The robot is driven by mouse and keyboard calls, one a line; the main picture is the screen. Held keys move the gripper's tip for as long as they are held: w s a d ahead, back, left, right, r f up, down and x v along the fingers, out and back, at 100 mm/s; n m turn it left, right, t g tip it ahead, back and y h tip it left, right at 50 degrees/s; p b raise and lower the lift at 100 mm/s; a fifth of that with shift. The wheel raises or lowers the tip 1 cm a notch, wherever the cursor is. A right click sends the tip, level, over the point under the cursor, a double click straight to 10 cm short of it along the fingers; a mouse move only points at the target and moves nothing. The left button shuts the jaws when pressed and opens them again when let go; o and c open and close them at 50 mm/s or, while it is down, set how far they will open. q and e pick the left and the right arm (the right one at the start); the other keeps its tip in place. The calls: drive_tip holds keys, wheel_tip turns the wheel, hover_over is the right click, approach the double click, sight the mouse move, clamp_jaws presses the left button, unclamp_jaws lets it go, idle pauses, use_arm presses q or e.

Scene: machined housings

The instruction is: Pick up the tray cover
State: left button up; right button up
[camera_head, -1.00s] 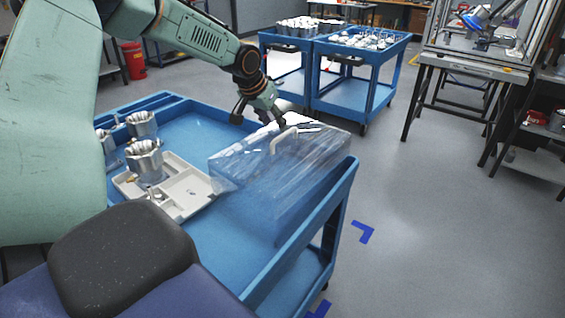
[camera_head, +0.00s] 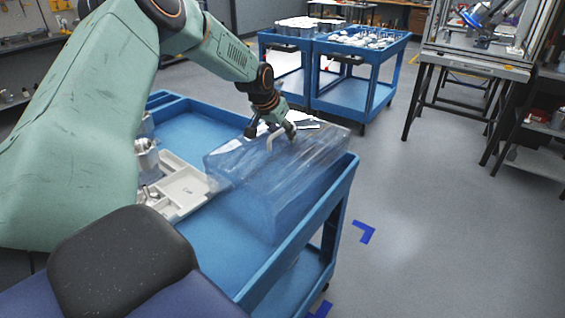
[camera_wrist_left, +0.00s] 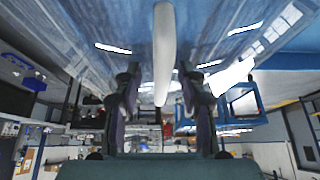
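The tray cover (camera_head: 285,185) is a clear, shiny box-shaped lid with a pale handle (camera_head: 270,141) on top. It sits on the right part of the blue cart. My left gripper (camera_head: 271,130) is at the handle, with one finger on each side. In the left wrist view, the handle (camera_wrist_left: 165,50) lies between the two dark, spread fingers (camera_wrist_left: 159,75), with gaps showing on both sides. The left gripper is open. My right gripper is not in view.
A pale tray (camera_head: 184,186) lies left of the cover on the blue cart (camera_head: 200,130). A metal housing (camera_head: 147,157) is partly hidden behind my left arm. Other blue carts (camera_head: 360,90) stand behind. The floor to the right is open.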

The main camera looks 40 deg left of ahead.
use_arm(q)
drive_tip(key=shift+s+r, duration=0.15)
drive_tip(key=shift+s, duration=0.15)
drive_tip(key=shift+c, duration=1)
drive_tip(key=shift+d+r, duration=0.1)
drive_tip(key=shift+c, duration=0.9)
drive_tip(key=shift+w+d, duration=0.1)
drive_tip(key=shift+w, duration=0.15)
drive_tip(key=shift+c, duration=1.3)
drive_tip(key=shift+f, duration=0.2)
drive_tip(key=shift+c, duration=0.9)
drive_tip(key=shift+s, duration=0.1)
clamp_jaws()
drive_tip(key=shift+r, duration=0.1)
